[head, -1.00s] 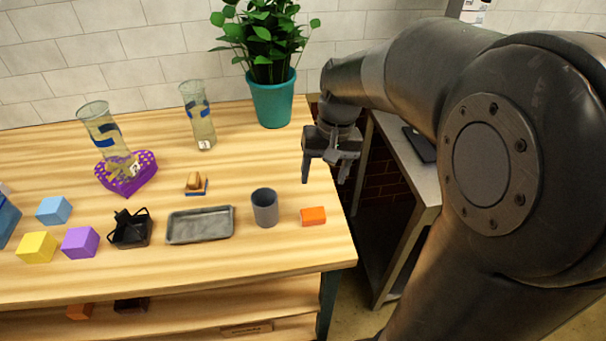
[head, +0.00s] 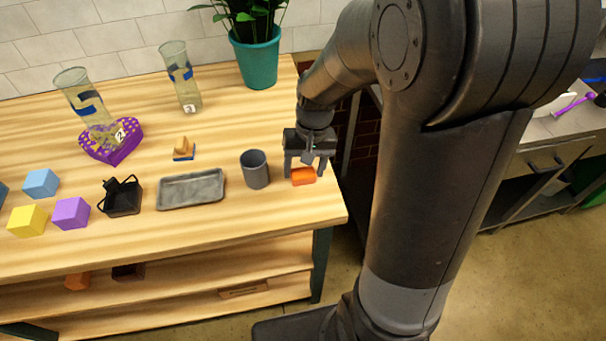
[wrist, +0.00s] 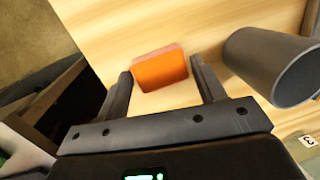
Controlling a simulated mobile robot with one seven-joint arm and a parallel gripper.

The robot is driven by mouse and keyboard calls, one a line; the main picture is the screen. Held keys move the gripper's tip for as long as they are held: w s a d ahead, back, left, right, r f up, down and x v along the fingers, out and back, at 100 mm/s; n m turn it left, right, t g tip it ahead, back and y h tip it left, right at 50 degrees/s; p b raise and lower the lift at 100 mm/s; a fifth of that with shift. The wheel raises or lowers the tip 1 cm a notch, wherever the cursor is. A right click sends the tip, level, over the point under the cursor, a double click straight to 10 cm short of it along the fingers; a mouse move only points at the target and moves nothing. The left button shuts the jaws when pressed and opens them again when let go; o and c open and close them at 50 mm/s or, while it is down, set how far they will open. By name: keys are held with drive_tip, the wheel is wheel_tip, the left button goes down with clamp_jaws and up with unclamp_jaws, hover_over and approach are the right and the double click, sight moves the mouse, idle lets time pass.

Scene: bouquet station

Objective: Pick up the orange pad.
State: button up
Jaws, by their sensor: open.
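The orange pad (head: 303,176) lies on the wooden table near its right edge. My gripper (head: 305,171) is open and points down at the pad, with a finger toward either side of it in the head view. In the wrist view the orange pad (wrist: 160,68) shows just past the fingertips, in line with the gap between the open fingers (wrist: 160,72). Nothing is held. I cannot tell from these views how far the fingertips are above the tabletop.
A grey cup (head: 255,169) stands close to the left of the pad; it also shows in the wrist view (wrist: 270,65). A grey tray (head: 191,189), a black basket (head: 121,197) and several coloured blocks lie farther left. The table's right edge is close.

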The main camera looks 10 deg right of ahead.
drive_tip(key=shift+f, duration=0.3)
drive_tip(key=shift+c, duration=0.3)
drive_tip(key=c, duration=0.6)
drive_tip(key=shift+o, duration=0.2)
drive_tip(key=shift+r, duration=0.15)
